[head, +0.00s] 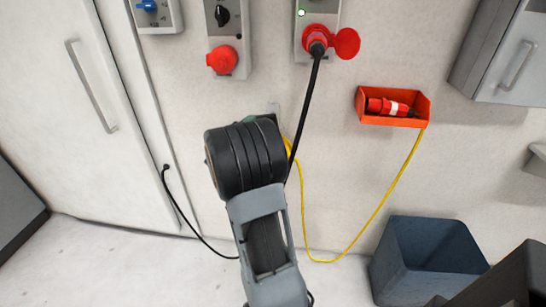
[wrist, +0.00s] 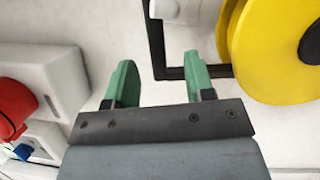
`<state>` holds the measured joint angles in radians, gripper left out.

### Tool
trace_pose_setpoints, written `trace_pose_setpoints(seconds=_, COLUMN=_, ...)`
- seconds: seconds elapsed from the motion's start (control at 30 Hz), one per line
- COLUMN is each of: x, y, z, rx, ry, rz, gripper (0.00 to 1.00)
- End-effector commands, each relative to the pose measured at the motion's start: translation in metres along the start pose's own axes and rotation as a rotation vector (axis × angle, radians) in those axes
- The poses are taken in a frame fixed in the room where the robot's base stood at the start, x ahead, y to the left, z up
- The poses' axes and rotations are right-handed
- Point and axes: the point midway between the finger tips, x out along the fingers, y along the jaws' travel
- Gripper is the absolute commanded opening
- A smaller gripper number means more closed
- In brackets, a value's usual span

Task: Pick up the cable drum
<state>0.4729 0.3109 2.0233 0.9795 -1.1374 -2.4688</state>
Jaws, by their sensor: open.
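The cable drum (wrist: 282,45) is a yellow disc with a dark hub at the right edge of the wrist view. It has a black tube frame (wrist: 156,48) on its left. My gripper (wrist: 160,78) has two green fingers, spread apart and gripping nothing. The frame's corner shows between the fingers, and the right finger overlaps its lower bar; I cannot tell if they touch. In the head view my arm hides the drum and most of the gripper. A yellow cable (head: 385,198) runs from behind my arm to a red plug (head: 390,107) in an orange-red holder (head: 419,108).
A black cable (head: 304,118) hangs from a red socket plug (head: 317,38) down behind my arm. A blue-grey bin (head: 428,255) stands on the floor at right. A white cabinet door (head: 65,145) is at left, a grey wall cabinet (head: 510,60) at upper right.

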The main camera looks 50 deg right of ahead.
Motion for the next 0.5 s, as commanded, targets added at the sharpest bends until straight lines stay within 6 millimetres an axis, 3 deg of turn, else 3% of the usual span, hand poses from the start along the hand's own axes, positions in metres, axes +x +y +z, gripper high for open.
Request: trace_pose_setpoints(seconds=0.5, x=0.051, y=0.0, z=-0.003, rx=0.001, ry=0.001, rz=0.0, gripper=0.49)
